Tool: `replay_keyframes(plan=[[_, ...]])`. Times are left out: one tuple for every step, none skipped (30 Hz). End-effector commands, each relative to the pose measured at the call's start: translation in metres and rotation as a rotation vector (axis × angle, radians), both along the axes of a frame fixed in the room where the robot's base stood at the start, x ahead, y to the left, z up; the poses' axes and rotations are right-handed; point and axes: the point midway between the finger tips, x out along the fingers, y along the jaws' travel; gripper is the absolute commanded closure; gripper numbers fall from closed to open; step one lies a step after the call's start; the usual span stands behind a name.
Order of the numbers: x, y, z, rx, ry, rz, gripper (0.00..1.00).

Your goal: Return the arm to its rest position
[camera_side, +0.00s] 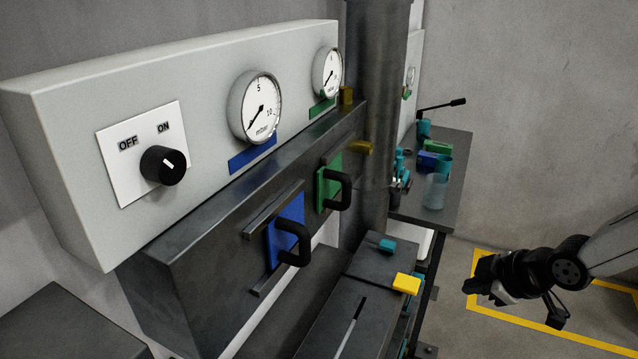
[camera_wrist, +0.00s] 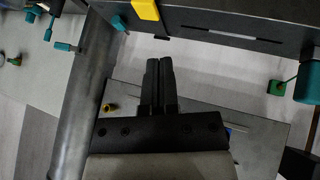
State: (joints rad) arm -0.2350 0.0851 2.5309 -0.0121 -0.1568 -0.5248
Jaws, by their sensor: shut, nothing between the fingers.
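My gripper (camera_side: 472,284) is at the lower right of the side view, out over the floor and apart from the hopper row and the bench. In the wrist view its two dark fingers (camera_wrist: 160,66) lie side by side, shut with nothing between them. The hopper front carries a blue slide gate (camera_side: 288,230) and a green slide gate (camera_side: 325,188), each with a black handle. Nothing touches the gripper in either view.
A grey panel (camera_side: 75,105) holds a black knob (camera_side: 162,166) and two dial gauges. A yellow block (camera_side: 406,284) sits on the dark housing left of the gripper; a yellow piece (camera_wrist: 146,9) shows in the wrist view. A table (camera_side: 445,200) with cups stands behind. Floor around the gripper is free.

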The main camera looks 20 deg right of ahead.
Motion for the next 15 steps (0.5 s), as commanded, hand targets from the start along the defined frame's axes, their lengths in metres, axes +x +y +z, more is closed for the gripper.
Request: replay_keyframes(plan=[[-0.006, -0.015, -0.003, 0.025, 0.06, -0.086, 1.0], [-0.011, -0.022, -0.006, 0.041, 0.098, -0.136, 1.0], [-0.017, -0.031, -0.008, 0.062, 0.146, -0.205, 1.0], [-0.022, -0.038, -0.01, 0.076, 0.182, -0.256, 1.0], [-0.027, -0.044, -0.012, 0.09, 0.216, -0.306, 1.0], [-0.033, -0.052, -0.014, 0.108, 0.258, -0.372, 1.0], [-0.038, -0.057, -0.015, 0.12, 0.288, -0.417, 1.0], [-0.043, -0.062, -0.016, 0.131, 0.317, -0.462, 1.0], [-0.049, -0.068, -0.017, 0.143, 0.35, -0.517, 1.0], [-0.053, -0.071, -0.018, 0.151, 0.373, -0.554, 1.0], [-0.057, -0.074, -0.018, 0.159, 0.392, -0.586, 1.0], [-0.061, -0.078, -0.019, 0.168, 0.416, -0.625, 1.0], [-0.064, -0.08, -0.019, 0.173, 0.431, -0.649, 1.0], [-0.067, -0.082, -0.019, 0.177, 0.442, -0.668, 1.0], [-0.069, -0.083, -0.02, 0.181, 0.455, -0.691, 1.0]])
